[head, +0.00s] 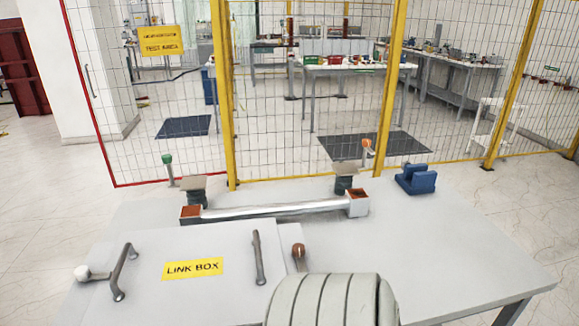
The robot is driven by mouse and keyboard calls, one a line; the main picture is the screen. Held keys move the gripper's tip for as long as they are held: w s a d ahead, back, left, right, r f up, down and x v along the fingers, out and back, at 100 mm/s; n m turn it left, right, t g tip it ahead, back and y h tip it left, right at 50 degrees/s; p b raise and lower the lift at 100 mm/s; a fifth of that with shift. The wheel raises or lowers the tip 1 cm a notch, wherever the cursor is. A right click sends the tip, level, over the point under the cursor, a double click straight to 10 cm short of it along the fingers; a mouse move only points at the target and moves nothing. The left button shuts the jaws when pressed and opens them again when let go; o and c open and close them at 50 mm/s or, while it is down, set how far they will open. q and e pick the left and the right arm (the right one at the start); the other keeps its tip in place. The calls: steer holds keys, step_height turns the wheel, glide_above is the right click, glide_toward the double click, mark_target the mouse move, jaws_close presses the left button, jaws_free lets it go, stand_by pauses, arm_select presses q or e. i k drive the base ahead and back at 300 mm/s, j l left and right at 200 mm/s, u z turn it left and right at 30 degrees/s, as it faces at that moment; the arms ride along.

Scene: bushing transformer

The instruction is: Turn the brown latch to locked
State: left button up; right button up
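The brown latch (298,251) is a short lever with a round brown knob, at the right edge of the grey link box (140,240) on the table. Its knob points up, and its lower part runs down beside the box lid. I cannot tell from this view whether it is locked. A second latch with a white knob (83,273) sticks out at the box's left side. The lid carries a yellow LINK BOX label (193,269) and two dark bar handles, left (124,272) and right (259,258). Neither of my grippers is in view.
A metal bar (275,210) lies behind the box. Green (167,159) and orange (367,146) knobs and a blue block (416,179) are farther back. The table's right side (470,255) is clear.

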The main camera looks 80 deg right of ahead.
mark_target(299, 248)
steer(key=z, duration=2.45)
steer(key=k+j+z, duration=0.1)
steer(key=j+z, duration=0.35)
steer(key=k+j+z, duration=0.15)
steer(key=z, duration=0.3)
steer(key=k+j+z, duration=0.2)
steer(key=z, duration=0.25)
